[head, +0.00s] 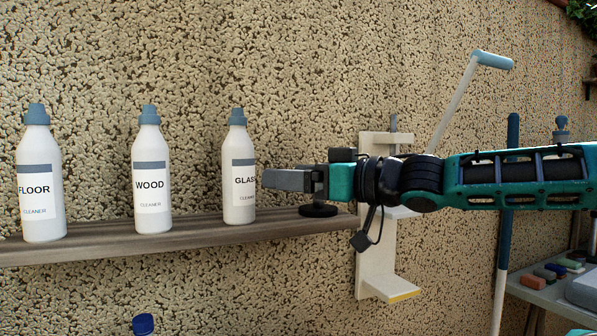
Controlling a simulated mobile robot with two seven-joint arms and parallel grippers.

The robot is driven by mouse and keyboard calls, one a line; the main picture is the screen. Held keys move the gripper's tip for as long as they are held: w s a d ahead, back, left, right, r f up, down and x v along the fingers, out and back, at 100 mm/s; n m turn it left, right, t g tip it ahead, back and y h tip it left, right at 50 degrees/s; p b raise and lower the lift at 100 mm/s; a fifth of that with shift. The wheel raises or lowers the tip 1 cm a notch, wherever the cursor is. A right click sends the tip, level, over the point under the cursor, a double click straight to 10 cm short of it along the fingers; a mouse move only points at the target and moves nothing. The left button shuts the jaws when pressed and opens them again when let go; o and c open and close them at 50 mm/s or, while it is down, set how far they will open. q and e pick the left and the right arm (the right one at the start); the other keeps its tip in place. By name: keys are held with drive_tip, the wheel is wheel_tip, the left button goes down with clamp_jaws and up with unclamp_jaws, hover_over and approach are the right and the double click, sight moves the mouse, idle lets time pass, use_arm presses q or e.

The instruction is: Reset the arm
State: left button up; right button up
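My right arm comes in from the right, teal and black. Its grey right gripper (286,180) points left at the height of the label on the white glass cleaner bottle (239,205). The fingertips are right beside the bottle's right edge; whether they touch it is unclear. The fingers show side-on, so whether they are open or shut cannot be told. The bottle stands upright on the wooden shelf (110,243). My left gripper is out of view.
The wood cleaner bottle (153,218) and floor cleaner bottle (42,222) stand upright further left on the shelf. A white bracket (374,270) is on the wall below my arm. A blue-handled pole (502,270) and a table with small coloured blocks (545,274) are at the right.

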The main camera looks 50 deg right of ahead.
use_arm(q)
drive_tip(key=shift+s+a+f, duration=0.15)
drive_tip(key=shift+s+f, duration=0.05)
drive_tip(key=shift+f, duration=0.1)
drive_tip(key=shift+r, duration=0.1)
